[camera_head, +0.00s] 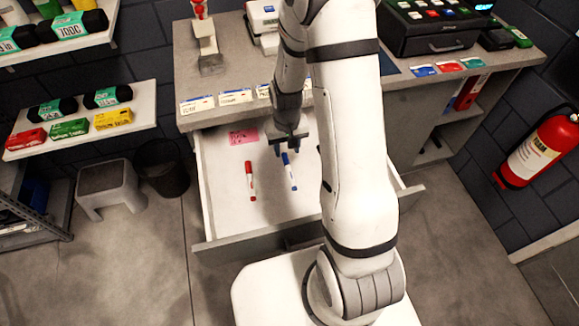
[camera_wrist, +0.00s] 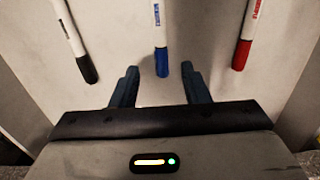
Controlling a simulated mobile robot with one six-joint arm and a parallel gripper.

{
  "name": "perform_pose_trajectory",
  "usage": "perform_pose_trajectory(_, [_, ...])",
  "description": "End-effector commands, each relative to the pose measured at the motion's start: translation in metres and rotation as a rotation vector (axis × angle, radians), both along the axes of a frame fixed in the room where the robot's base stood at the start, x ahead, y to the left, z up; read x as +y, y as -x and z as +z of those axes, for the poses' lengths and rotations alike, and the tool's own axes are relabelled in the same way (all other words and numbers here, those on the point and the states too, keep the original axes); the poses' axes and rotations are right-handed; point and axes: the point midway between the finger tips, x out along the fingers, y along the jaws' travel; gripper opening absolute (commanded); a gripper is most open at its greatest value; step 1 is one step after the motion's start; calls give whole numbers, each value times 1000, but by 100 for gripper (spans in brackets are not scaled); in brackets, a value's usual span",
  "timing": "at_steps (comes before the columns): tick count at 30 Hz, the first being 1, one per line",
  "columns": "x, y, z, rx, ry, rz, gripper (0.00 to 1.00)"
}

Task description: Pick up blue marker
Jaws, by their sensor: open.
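The blue marker (camera_head: 290,175), white with a blue cap, lies in the open drawer (camera_head: 222,205). In the wrist view the blue marker (camera_wrist: 160,38) lies centred ahead of my gripper (camera_wrist: 159,76), its blue cap end towards the gap between the fingertips. My gripper (camera_head: 288,142) is open and empty, with a finger to each side of the line of the marker. How high the fingers are above the drawer floor is hard to tell.
A red marker (camera_head: 250,181) lies beside the blue one, and shows right in the wrist view (camera_wrist: 247,38). A black marker (camera_wrist: 76,42) lies left there. A pink note (camera_head: 243,138) is at the drawer's back. The counter (camera_head: 240,72) overhangs behind.

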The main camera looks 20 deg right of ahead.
Motion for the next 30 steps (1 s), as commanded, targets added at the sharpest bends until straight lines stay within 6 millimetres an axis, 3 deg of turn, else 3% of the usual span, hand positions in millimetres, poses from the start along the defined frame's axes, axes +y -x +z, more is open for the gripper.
perform_pose_trajectory(13, [3,6,-49,4,0,1,42])
perform_pose_trajectory(24, [3,5,-57,-1,0,2,42])
perform_pose_trajectory(30, [3,5,-57,-1,0,2,25])
